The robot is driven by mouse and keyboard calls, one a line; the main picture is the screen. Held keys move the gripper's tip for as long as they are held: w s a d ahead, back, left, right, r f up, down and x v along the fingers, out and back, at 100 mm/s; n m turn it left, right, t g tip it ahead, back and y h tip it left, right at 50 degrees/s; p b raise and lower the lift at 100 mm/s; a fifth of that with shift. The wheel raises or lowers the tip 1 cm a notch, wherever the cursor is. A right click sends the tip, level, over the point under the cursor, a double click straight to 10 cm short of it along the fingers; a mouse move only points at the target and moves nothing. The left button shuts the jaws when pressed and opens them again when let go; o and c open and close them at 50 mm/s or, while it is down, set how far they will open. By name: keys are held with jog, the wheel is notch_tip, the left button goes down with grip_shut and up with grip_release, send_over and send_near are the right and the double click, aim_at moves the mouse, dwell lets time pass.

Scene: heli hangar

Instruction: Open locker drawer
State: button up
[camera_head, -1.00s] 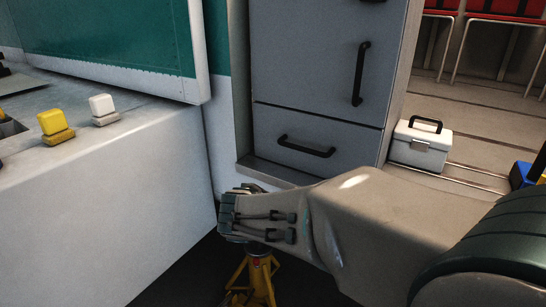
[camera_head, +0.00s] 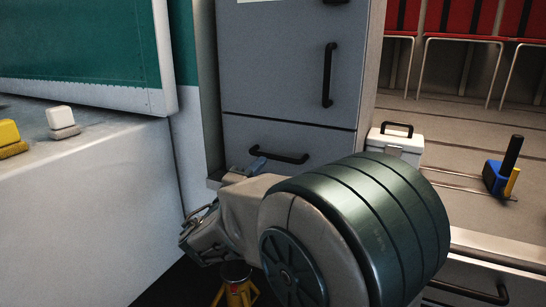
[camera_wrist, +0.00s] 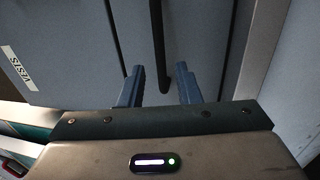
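The grey locker's bottom drawer (camera_head: 240,133) is shut, flush under the tall door, and carries a horizontal black bar handle (camera_head: 279,155). My gripper is at the drawer's left side in the head view, with a blue finger (camera_head: 258,163) near the handle's left end; my arm hides the rest. In the wrist view, which is turned sideways, my gripper (camera_wrist: 160,84) is open with its two blue fingers apart. The black handle (camera_wrist: 158,45) runs between their lines, and I see no finger pressed on it. Whether it lies fully between the fingertips I cannot tell.
The locker's door has a vertical handle (camera_head: 328,75). A white counter (camera_head: 80,220) fills the left. A yellow stand (camera_head: 236,287) is below my arm.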

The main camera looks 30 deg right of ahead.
aim_at(272, 158)
jog(key=x, duration=0.7)
jog(key=shift+d, duration=0.1)
grip_shut()
